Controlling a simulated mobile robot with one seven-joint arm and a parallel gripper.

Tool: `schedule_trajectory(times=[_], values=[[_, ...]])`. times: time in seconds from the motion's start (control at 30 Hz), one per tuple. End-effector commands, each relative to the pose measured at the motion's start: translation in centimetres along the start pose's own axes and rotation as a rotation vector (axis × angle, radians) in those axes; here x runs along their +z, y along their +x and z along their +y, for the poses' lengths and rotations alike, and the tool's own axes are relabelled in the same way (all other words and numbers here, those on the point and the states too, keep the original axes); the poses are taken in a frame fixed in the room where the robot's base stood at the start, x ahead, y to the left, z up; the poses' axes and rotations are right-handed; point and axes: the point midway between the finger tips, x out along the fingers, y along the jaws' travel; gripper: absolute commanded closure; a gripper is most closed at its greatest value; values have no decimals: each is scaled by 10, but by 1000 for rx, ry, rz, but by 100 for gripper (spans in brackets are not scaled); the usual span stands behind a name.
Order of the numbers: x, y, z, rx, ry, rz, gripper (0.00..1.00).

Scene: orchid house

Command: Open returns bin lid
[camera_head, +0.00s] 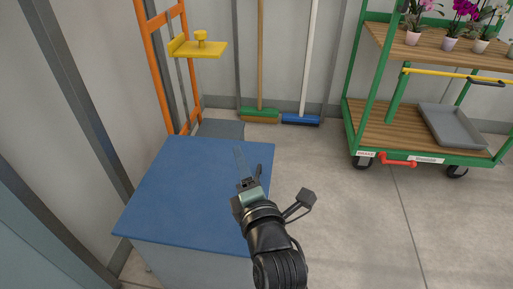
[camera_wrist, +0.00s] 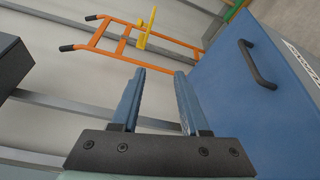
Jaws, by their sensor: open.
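The returns bin (camera_head: 180,262) stands in the lower left of the head view, with a flat blue lid (camera_head: 170,195) lying closed on its pale body. In the wrist view the blue lid (camera_wrist: 225,85) fills the right side and carries a black bar handle (camera_wrist: 258,65). My gripper (camera_head: 240,158) is over the right part of the lid in the head view. In the wrist view my gripper (camera_wrist: 160,72) is open and empty, with the handle to the right of its fingers, apart from them.
A green broom (camera_head: 259,114) and a blue broom (camera_head: 301,119) lean on the wall. A green trolley (camera_head: 370,100) with orchids and a grey tray (camera_head: 455,125) is at right. Floor right of the bin is clear.

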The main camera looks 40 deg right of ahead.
Motion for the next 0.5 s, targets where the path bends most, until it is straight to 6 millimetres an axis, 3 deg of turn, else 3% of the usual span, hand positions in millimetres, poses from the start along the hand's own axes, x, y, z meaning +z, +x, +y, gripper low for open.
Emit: schedule_trajectory(times=[0.03, 0.1, 0.2, 0.3, 0.5], values=[[-1, -1, -52, -42, -58, -11, 55], [2, -4, -90, -84, -136, -17, 55], [4, -9, -128, -130, -217, -20, 55], [6, -12, -148, -156, -265, -19, 55], [7, -2, -157, -166, -290, -19, 55]])
